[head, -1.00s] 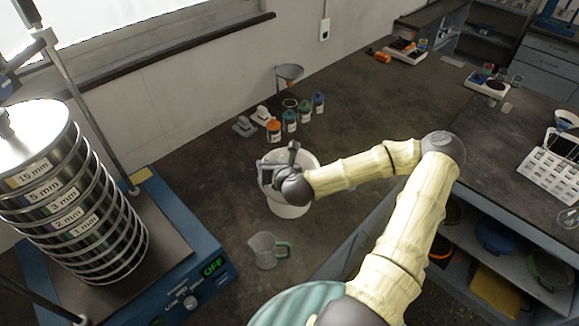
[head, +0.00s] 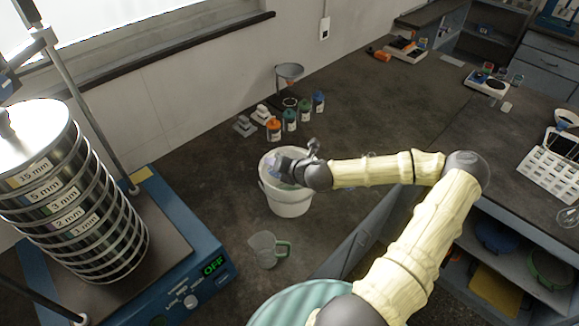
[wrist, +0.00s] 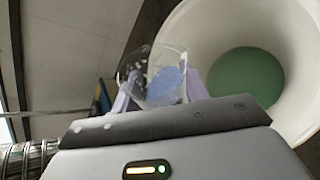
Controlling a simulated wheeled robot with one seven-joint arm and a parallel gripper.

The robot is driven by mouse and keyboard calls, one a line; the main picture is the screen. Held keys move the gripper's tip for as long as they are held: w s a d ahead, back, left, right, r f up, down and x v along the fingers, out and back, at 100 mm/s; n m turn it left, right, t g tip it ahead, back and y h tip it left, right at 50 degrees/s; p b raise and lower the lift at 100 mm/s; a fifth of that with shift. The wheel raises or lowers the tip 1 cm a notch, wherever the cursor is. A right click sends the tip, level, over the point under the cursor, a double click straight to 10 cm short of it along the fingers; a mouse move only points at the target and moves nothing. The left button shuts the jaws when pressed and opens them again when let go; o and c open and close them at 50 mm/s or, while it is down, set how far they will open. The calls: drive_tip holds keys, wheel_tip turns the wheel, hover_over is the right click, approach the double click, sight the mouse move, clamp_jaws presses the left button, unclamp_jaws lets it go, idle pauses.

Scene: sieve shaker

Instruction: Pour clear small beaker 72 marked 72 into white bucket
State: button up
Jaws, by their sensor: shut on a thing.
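The white bucket (head: 288,200) stands on the dark bench in the middle of the head view. In the wrist view the bucket (wrist: 205,25) is open toward me, with a green surface at its bottom. My gripper (head: 284,168) is over the bucket's opening, near its left rim. In the wrist view my gripper (wrist: 160,90) is shut on a clear small beaker (wrist: 135,68), which looks tilted and has something bluish in or behind it. No marking on the beaker is readable. In the head view the beaker is mostly hidden by the gripper.
A clear jug with a green handle (head: 264,249) stands in front of the bucket. The sieve shaker (head: 75,200), reading OFF, is at left. Several small bottles (head: 290,120) and a funnel on a stand (head: 289,73) are behind the bucket.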

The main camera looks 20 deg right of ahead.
drive_tip(key=shift+d+r+m+y+p, duration=0.2)
drive_tip(key=shift+r+m+y+p, duration=0.1)
drive_tip(key=shift+m+y, duration=0.1)
idle(0.3)
drive_tip(key=shift+r+m+g+y+p, duration=0.3)
drive_tip(key=shift+m+y, duration=0.1)
drive_tip(key=shift+y, duration=0.1)
idle(0.5)
drive_tip(key=shift+f+m+y+b, duration=0.4)
drive_tip(key=shift+f+m+y, duration=0.1)
drive_tip(key=shift+y, duration=0.1)
idle(1.1)
drive_tip(key=shift+r+m+y, duration=0.4)
drive_tip(key=shift+m, duration=0.1)
idle(1.9)
drive_tip(key=shift+a+r+m+y+p, duration=0.1)
drive_tip(key=shift+r+m+y+p, duration=0.3)
drive_tip(key=shift+p, duration=0.8)
idle(0.9)
